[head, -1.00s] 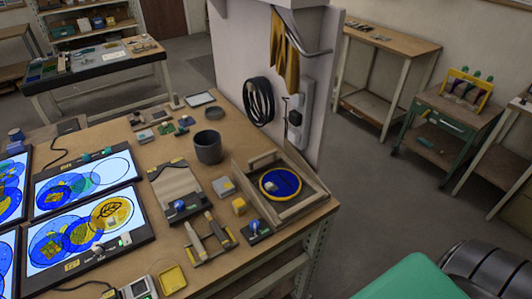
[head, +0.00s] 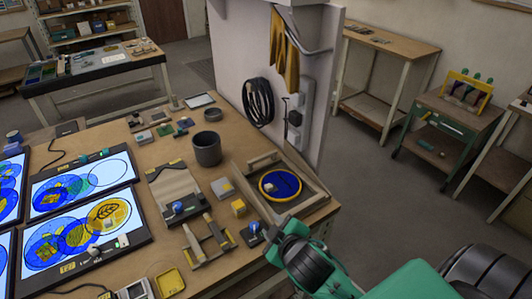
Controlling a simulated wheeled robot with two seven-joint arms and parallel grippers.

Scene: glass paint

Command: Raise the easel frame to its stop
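The wooden easel frame (head: 263,160) lies low at the right corner of the workbench. A round blue glass disc with a yellow rim (head: 280,185) lies within it, with a small pale block on top. My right gripper (head: 289,231) is at the bench's front edge, just in front of the frame's near side. It seems apart from the frame, and its fingers are too small and hidden by my wrist to tell whether they are open. My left gripper is not in view.
A small black base with a blue knob (head: 254,232) stands left of my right gripper. A yellow block (head: 239,208), a wooden rack (head: 208,245) and a dark cup (head: 207,149) are farther left. A white panel (head: 235,70) rises behind the frame.

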